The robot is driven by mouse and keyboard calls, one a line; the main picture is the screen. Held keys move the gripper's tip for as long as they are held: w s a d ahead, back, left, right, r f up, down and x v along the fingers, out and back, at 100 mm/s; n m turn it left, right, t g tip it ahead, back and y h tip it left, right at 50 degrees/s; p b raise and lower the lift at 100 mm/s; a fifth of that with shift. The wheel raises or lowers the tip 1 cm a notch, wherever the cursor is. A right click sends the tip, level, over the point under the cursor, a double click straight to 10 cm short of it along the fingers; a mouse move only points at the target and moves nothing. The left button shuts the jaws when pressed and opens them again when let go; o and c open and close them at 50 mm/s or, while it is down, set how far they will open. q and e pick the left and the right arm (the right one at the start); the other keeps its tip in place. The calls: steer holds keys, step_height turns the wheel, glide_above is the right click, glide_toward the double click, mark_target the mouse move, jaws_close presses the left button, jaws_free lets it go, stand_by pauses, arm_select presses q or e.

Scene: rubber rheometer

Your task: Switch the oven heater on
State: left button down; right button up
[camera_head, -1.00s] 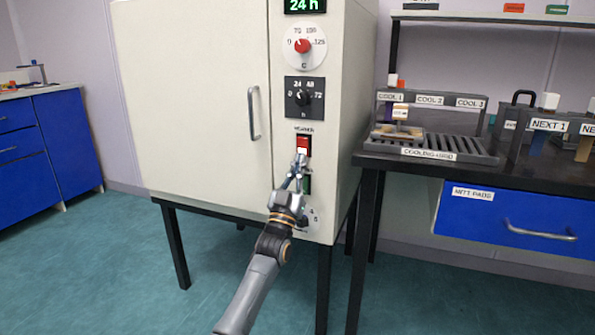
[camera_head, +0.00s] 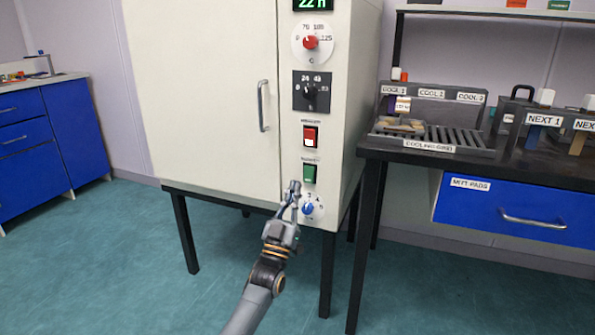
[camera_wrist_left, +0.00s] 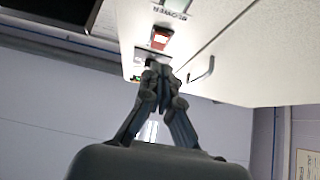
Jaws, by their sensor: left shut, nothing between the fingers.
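The white oven (camera_head: 215,90) stands upright with its door shut. On its right-hand panel is a red rocker switch (camera_head: 310,136) with a pale lower part, its label too blurred to read. A green switch (camera_head: 309,173) sits below it. The red switch also shows in the left wrist view (camera_wrist_left: 160,38), near an upside-down BLOWER label (camera_wrist_left: 168,14). My left gripper (camera_head: 294,188) is shut and empty. In the head view its tips appear below and left of the green switch; whether they touch the panel is unclear. My right gripper is not in view.
Above the switches are a black timer dial (camera_head: 311,91), a red temperature knob (camera_head: 311,42) and a green display (camera_head: 312,4). A blue knob (camera_head: 308,209) is low on the panel. A dark bench with a cooling grid (camera_head: 430,147) stands at the right.

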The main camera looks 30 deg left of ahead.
arm_select(q)
steer(key=shift+v, duration=1.15)
steer(key=shift+w+f, duration=0.1)
steer(key=shift+w, duration=0.1)
